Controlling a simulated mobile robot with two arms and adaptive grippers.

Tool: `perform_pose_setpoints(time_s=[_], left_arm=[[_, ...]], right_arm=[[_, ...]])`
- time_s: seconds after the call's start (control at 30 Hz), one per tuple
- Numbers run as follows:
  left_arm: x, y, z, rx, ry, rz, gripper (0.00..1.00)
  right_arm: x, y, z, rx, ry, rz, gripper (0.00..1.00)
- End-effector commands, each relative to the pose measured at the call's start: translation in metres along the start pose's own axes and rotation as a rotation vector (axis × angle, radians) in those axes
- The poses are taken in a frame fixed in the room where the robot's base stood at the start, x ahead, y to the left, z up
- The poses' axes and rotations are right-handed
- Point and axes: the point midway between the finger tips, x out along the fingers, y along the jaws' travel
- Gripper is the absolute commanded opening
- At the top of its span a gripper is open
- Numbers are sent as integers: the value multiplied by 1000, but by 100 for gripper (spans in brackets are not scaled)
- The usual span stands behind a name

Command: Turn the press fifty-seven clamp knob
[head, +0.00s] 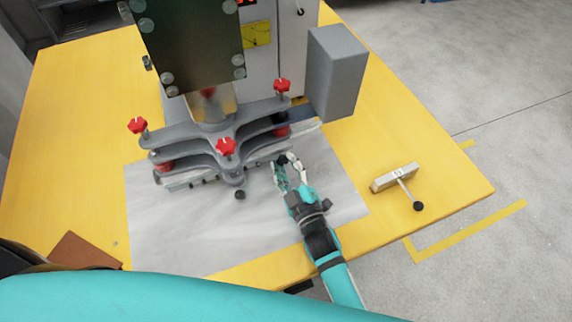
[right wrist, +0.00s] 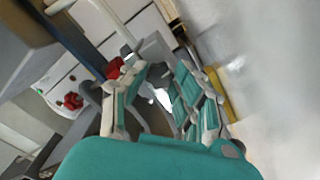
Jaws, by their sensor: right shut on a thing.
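The press (head: 215,130) stands on the table, with grey star-shaped plates and red knobs on top, including a front one (head: 226,147). My right gripper (head: 284,163) is at the press's lower front right side. Its fingers are closed around a small dark round knob (head: 282,160), taken as the clamp knob and mostly hidden by them. In the right wrist view the fingers (right wrist: 158,76) close in front of grey press parts, with a red knob (right wrist: 115,68) beside the left fingertip. A label reading fifty-seven cannot be made out. My left gripper is out of view.
The yellow table (head: 80,105) bears a grey mat (head: 235,245) under the press. Another black ball (head: 240,195) shows at the press front. A grey box (head: 336,72) juts out at its right. A metal block with a black-ended handle (head: 395,178) lies on the clear right side.

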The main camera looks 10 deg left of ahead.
Motion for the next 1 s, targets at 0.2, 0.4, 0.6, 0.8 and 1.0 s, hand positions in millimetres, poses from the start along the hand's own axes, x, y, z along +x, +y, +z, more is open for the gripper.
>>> perform_pose_setpoints(time_s=[0.2,0.4,0.6,0.8,1.0], left_arm=[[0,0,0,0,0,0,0],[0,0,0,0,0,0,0],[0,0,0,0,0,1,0],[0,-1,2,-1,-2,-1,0],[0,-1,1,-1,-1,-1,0]], right_arm=[[-1,-1,2,-2,-5,-2,48],[-1,-3,3,-1,-7,-6,52],[-1,-2,2,-1,-4,-4,52],[-4,-1,1,-1,-3,-2,52],[-33,-2,2,-1,-5,-5,52]])
